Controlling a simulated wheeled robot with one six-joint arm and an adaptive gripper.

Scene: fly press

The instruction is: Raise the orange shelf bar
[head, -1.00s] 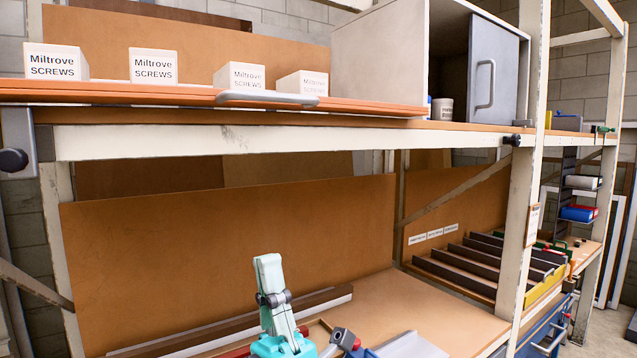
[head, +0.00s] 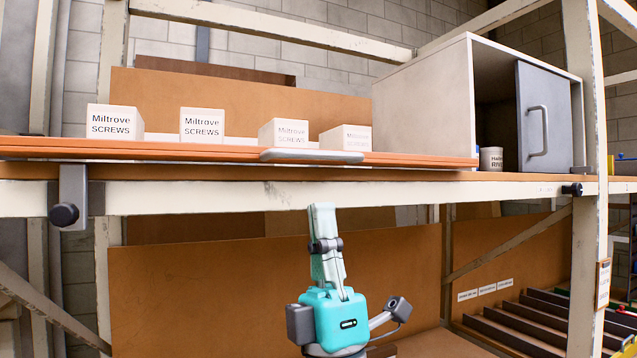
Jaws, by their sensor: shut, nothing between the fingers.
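The orange shelf bar (head: 420,160) runs along the front edge of the upper shelf in the head view. A grey handle (head: 312,155) is fixed on the bar near its middle. The bar lies low at the shelf edge, in front of the white screw boxes. My gripper (head: 322,207), pale green on a teal body, points up and is shut and empty. In the picture it sits below the handle, over the white beam (head: 250,198), apart from the bar as far as I can tell.
Several Miltrove screw boxes (head: 203,124) stand behind the bar. A grey cabinet (head: 425,100) with an open door (head: 545,118) stands at the right. Black knobs show on the beam at left (head: 64,214) and right (head: 572,190). A white upright (head: 583,260) stands at right.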

